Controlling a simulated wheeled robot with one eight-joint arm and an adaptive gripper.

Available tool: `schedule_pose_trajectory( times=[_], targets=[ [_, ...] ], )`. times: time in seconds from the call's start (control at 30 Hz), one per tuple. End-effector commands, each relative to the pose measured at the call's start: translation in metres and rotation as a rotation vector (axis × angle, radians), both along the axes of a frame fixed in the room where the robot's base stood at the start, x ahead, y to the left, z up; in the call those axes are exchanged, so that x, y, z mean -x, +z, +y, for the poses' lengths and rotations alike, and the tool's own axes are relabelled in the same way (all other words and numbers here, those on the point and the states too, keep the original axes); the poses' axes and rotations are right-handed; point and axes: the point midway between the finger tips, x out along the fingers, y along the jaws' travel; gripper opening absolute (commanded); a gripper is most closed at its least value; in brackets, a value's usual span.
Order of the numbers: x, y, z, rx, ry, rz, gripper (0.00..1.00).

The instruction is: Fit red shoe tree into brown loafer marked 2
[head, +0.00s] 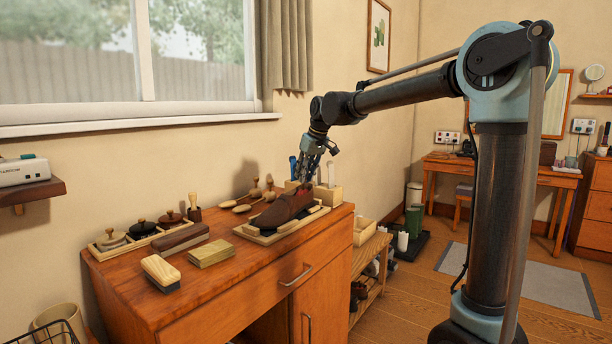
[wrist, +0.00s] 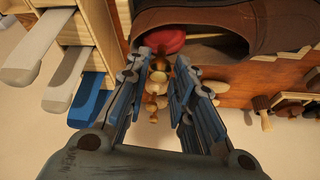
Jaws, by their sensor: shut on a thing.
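The brown loafer (head: 283,208) rests on a pale wooden stand (head: 262,236) on the dresser top.
A wooden holder (head: 325,195) with blue and white handles stands close beside my gripper. Wooden-handled brushes (head: 255,192) lie behind the loafer. A tray of polish tins (head: 142,229), a brush (head: 160,271) and a yellowish block (head: 211,252) stand left.

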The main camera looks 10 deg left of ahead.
Motion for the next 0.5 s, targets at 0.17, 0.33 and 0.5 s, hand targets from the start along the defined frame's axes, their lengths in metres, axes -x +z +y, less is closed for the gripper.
schedule_pose_trajectory(
  times=[0.17,0.33,0.5],
  targets=[
    [0.0001,0.0001,0.0002,0.000,0.000,0.000,0.00],
    [0.0002,0.0002,0.0001,0.000,0.000,0.000,0.46],
    [0.0003,0.0001,0.0001,0.000,0.000,0.000,0.46]
  ],
)
